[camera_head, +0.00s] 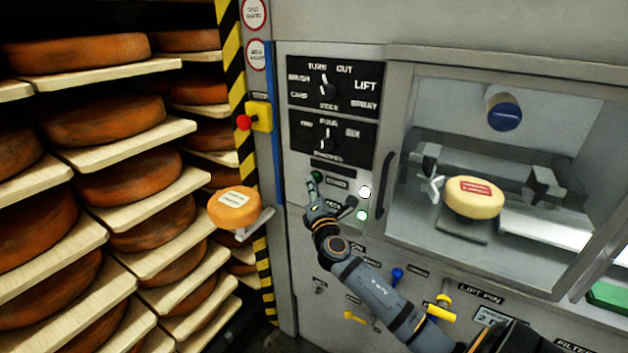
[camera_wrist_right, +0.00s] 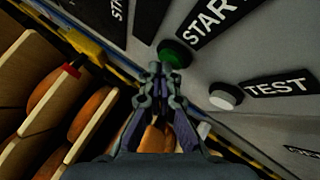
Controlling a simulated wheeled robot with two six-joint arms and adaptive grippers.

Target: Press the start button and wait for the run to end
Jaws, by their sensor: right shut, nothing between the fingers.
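The green start button (camera_head: 317,176) sits on the grey machine panel beside its START label. It also shows in the right wrist view (camera_wrist_right: 174,53), partly covered at its lower left by my fingertips. My right gripper (camera_head: 312,187) is shut and empty, its tips (camera_wrist_right: 160,70) right at the button; I cannot tell whether they touch it. A white button (camera_wrist_right: 224,99) labelled TEST is below START. Two round lamps, one white (camera_head: 365,191) and one green-rimmed (camera_head: 361,215), look lit at the right. My left gripper is not in view.
A pale cheese wheel (camera_head: 473,197) with a red label sits behind the machine's window. An orange cheese wheel (camera_head: 234,208) rests on a bracket left of the panel. A red stop button (camera_head: 244,122) is on a yellow box. Cheese racks fill the left. Knobs and levers lie below my arm.

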